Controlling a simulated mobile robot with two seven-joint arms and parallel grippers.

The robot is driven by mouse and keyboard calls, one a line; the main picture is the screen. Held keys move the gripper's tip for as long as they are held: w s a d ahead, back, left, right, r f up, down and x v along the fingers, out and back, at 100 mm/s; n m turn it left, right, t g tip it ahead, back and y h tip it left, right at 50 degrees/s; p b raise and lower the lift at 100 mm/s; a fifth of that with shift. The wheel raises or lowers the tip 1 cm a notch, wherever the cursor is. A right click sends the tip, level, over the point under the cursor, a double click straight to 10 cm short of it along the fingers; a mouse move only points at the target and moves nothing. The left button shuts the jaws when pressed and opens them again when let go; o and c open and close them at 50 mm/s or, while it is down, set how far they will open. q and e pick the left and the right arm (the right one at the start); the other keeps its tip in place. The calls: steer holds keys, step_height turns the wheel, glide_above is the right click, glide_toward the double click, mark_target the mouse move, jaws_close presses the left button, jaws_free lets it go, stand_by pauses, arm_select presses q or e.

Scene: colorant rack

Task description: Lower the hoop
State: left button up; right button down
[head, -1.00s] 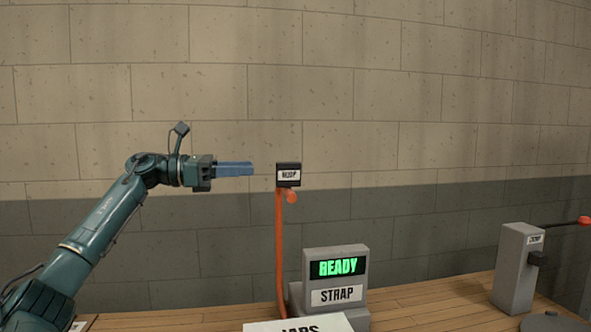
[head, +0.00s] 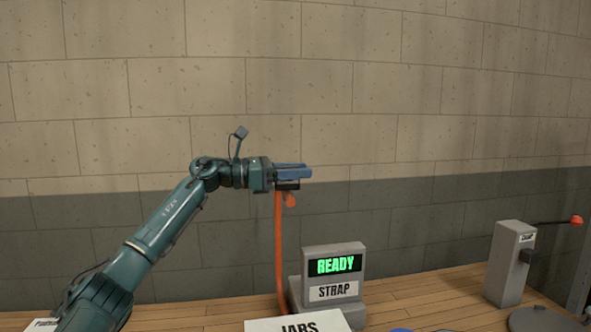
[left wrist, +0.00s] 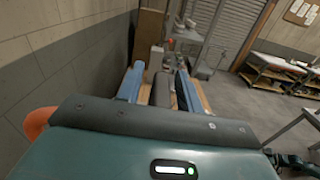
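An orange part (left wrist: 38,122) shows at the left there.
A grey clamp post (head: 508,265) with a red-tipped lever (head: 575,220) stands on the wooden bench (head: 420,308) at the right. A JARS sign (head: 298,323) is at the front. A block wall (head: 400,120) rises behind.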

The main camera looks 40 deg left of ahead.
arm_select(q)
steer(key=shift+c, duration=0.4)
jaws_close()
